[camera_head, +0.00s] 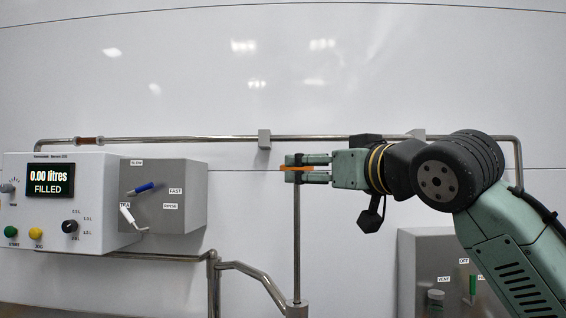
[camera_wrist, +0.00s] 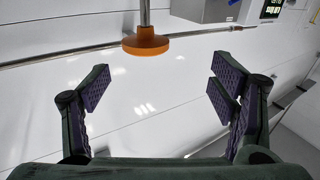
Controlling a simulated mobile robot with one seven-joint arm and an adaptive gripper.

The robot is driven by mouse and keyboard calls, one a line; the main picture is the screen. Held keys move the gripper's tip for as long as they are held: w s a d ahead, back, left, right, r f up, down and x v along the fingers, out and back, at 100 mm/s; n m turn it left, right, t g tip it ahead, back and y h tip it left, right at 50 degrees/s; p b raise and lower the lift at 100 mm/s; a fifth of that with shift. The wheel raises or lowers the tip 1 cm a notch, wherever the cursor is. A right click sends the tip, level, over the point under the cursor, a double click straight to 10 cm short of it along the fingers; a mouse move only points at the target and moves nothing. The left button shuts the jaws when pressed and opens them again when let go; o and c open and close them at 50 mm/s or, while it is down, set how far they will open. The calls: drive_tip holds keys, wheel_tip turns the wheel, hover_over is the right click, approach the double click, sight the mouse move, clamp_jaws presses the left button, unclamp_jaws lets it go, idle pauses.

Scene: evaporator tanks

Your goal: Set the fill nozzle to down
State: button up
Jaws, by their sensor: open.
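An orange disc-shaped knob (camera_head: 300,167) tops a thin upright steel rod (camera_head: 297,240). No label names it, so I cannot confirm that it is the fill nozzle. My gripper (camera_head: 308,169) comes in from the right at the knob's height, and its fingertips partly cover the knob. I cannot tell whether the fingers touch the knob.
A white control panel (camera_head: 90,190) reads 0.00 litres, FILLED. Beside it a grey box (camera_head: 185,200) has a blue-handled lever (camera_head: 144,188) and a white one (camera_head: 128,214). A horizontal pipe (camera_head: 220,137) runs along the white wall. Another grey box (camera_head: 415,270) stands lower right, below my arm.

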sight(305, 168)
drive_tip(key=shift+m+h, duration=0.4)
drive_tip(key=p+x, duration=0.1)
drive_tip(key=x, duration=0.1)
drive_tip(key=d+p+x, duration=0.1)
drive_tip(key=x, duration=0.5)
drive_tip(key=shift+w+d+r+p, duration=0.1)
drive_tip(key=shift+w+r+p, duration=0.3)
drive_tip(key=shift+w, duration=0.15)
drive_tip(key=shift+x, duration=0.8)
drive_tip(key=shift+f, duration=0.15)
drive_tip(key=shift+c, duration=0.2)
